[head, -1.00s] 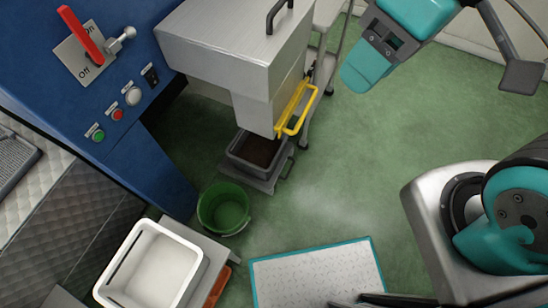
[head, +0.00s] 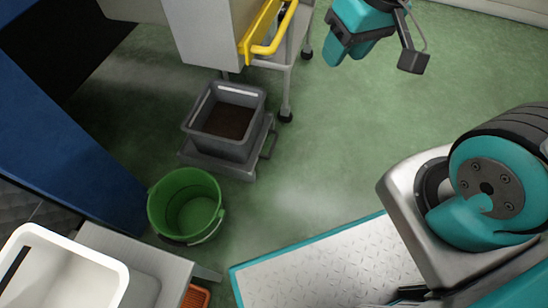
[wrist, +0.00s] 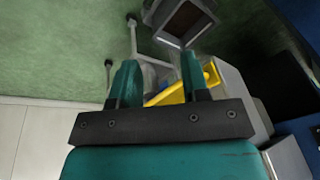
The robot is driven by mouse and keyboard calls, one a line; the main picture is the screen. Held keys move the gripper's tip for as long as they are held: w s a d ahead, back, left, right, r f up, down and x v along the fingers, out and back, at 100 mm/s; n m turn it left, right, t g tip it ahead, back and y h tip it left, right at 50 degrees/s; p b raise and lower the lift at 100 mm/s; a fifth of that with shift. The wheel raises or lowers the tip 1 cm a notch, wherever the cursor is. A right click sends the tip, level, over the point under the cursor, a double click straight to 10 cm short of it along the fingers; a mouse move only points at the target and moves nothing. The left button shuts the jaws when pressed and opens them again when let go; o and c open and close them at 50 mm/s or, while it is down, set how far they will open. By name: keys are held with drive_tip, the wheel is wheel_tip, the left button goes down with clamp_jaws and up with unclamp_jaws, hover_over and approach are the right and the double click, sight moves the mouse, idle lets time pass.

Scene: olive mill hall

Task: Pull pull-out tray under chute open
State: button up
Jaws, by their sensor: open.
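A grey bin (head: 188,124) with dark brown content stands on a low flat grey tray (head: 238,172) on the floor below the chute (head: 205,35). The tray has a bar handle (head: 268,145) on its right side. My gripper (head: 348,52) is up and to the right of the tray, apart from it, empty and open. In the wrist view my gripper (wrist: 158,72) has its two teal fingers spread. The bin also shows there at the top (wrist: 170,38), beyond the fingers. The yellow handle (wrist: 182,90) shows between and behind the fingers, and I cannot tell its distance.
A green bucket (head: 160,210) stands close in front. A wheeled stand (head: 287,90) is behind to the right. A white tub (head: 115,275) is at lower left.

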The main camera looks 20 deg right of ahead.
wheel_tip(320, 180, down, 13)
drive_tip(key=w+d+m+h+b, duration=0.1)
drive_tip(key=w+d+m+b, duration=0.15)
drive_tip(key=b, duration=0.55)
drive_tip(key=m+y+b, duration=0.1)
drive_tip(key=m+b, duration=0.5)
drive_tip(key=m, duration=0.1)
hover_over(273, 144)
drive_tip(key=s+d, duration=0.2)
drive_tip(key=d, duration=0.1)
wheel_tip(273, 144, down, 27)
drive_tip(key=shift+g, duration=0.4)
drive_tip(key=a+f+b, duration=0.1)
drive_tip(key=f+b, duration=0.2)
drive_tip(key=f, duration=0.2)
drive_tip(key=w+f+b, duration=0.1)
drive_tip(key=f+b, duration=0.3)
drive_tip(key=f, duration=0.2)
drive_tip(key=a+f+b, duration=0.1)
drive_tip(key=f+b, duration=0.2)
drive_tip(key=f, duration=0.3)
drive_tip(key=shift+w+a, duration=0.35)
drive_tip(key=shift+w, duration=0.05)
clamp_jaws()
